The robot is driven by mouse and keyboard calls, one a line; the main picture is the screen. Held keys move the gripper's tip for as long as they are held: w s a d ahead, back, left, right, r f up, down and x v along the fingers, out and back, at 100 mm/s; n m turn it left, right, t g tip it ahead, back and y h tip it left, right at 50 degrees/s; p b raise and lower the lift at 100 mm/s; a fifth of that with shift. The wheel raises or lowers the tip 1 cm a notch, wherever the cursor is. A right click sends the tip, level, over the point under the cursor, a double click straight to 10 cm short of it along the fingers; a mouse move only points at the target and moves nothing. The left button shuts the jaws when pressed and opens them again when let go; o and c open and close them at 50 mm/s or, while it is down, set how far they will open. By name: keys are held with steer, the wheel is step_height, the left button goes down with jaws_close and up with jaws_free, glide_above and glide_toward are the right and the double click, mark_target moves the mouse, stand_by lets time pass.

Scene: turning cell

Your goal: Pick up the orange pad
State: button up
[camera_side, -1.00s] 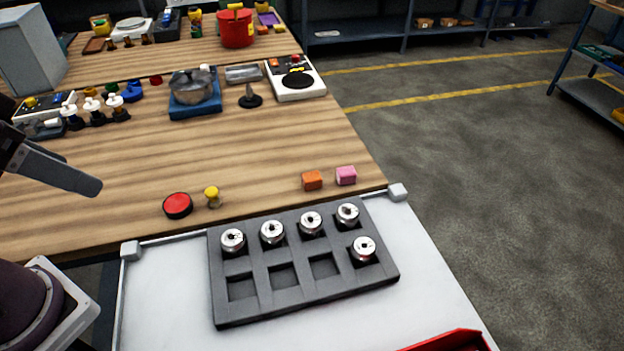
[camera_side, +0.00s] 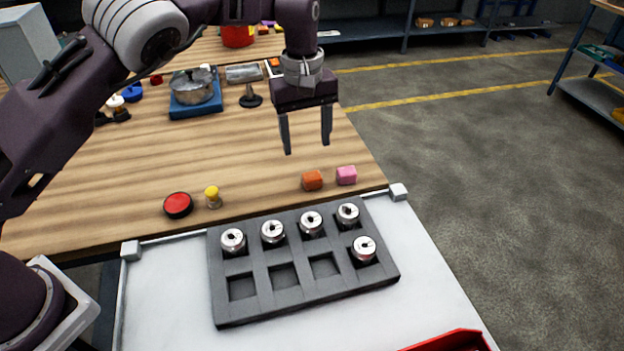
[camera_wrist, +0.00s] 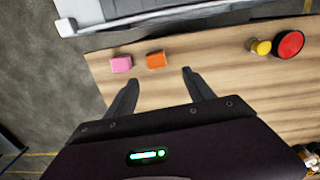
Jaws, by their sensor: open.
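The orange pad (camera_side: 312,180) is a small block lying on the wooden table near its front right edge. In the wrist view it (camera_wrist: 156,60) lies just beyond the fingertips, roughly between them sideways. My gripper (camera_side: 307,148) is open and empty, fingers pointing down, above the table and a little behind the pad in the side view. The gripper (camera_wrist: 160,78) does not touch the pad.
A pink block (camera_side: 346,175) lies close to the right of the orange pad. A red round button (camera_side: 178,205) and a yellow-topped knob (camera_side: 212,196) stand to the left. A grey tray (camera_side: 232,313) with several metal parts lies in front. The wood (camera_side: 130,165) between is bare.

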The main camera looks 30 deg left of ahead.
mark_target(311, 175)
steer(key=f, duration=0.6)
steer(key=d+f, duration=0.1)
steer(key=f, duration=0.2)
steer(key=shift+w, duration=0.1)
jaws_close()
